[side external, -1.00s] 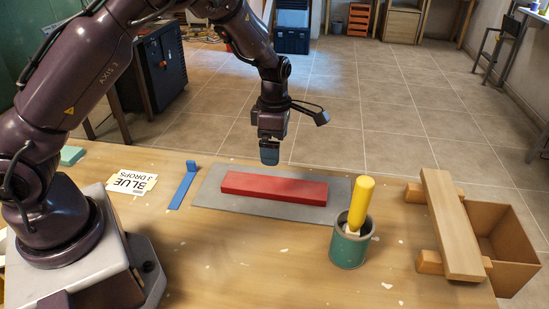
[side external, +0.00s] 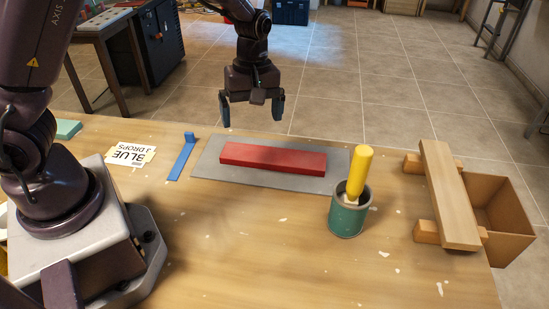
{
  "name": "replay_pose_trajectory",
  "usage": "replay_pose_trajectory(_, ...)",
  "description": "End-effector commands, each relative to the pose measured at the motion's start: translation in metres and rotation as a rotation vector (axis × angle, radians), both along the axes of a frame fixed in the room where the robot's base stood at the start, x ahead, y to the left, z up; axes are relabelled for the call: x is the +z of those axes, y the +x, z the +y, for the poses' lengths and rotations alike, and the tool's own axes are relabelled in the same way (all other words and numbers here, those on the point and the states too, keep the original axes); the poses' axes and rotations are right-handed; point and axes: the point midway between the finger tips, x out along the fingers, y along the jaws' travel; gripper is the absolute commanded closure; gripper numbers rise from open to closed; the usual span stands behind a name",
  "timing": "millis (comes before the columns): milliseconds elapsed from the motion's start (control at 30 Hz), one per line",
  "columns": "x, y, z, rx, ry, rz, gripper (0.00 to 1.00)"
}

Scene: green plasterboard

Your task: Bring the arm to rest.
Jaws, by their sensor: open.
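My gripper (side external: 252,112) hangs in the air above and behind the far edge of the wooden table (side external: 270,255). Its two blue-grey fingers point down and stand wide apart, with nothing between them. Below it and nearer the camera, a red bar (side external: 273,158) lies on a flat grey plate (side external: 212,170). The gripper is apart from both.
A green can (side external: 348,220) holds a yellow-handled tool (side external: 360,170). A blue L-shaped piece (side external: 182,160) and a printed card (side external: 129,156) lie on the left. A wooden plank (side external: 449,195) rests on two blocks beside a cardboard box (side external: 500,215). The front middle of the table is clear.

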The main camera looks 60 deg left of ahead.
Motion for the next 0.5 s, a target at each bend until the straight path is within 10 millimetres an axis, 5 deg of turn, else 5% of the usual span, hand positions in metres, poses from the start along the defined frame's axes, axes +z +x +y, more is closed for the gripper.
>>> replay_pose_trajectory(200, 0.065, -0.049, -0.02, -0.578, -0.091, -0.129, 0.02)
replay_pose_trajectory(500, 0.132, -0.119, -0.029, -1.175, 0.023, -0.332, 0.02)
